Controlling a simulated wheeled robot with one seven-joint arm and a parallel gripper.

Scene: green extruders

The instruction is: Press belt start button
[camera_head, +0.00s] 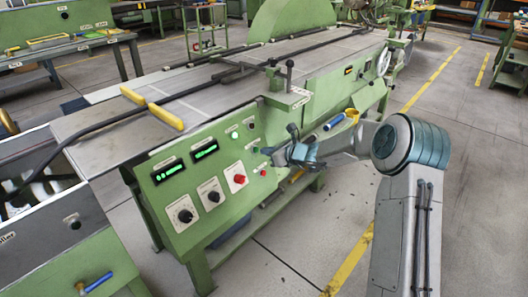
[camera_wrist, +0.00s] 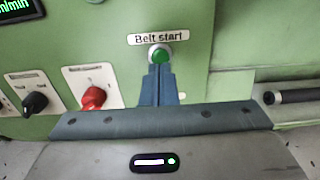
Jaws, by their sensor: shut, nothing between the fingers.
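The green belt start button (camera_wrist: 159,53) sits in a pale ring on the green control panel (camera_wrist: 200,20), under a white "Belt start" label (camera_wrist: 158,39). In the wrist view, my gripper (camera_wrist: 158,68) is shut with its blue-grey fingers together and empty. The fingertips overlap the lower edge of the button; I cannot tell whether they touch it. In the head view, my gripper (camera_head: 269,151) is at the right end of the panel, reaching in from the right.
A red knob (camera_wrist: 94,97) and a black knob (camera_wrist: 35,103) are to the left of the button. Green digital displays (camera_head: 168,171) are further left on the panel. A lever (camera_head: 289,72) stands on the machine above my gripper. Open floor (camera_head: 460,180) lies to the right.

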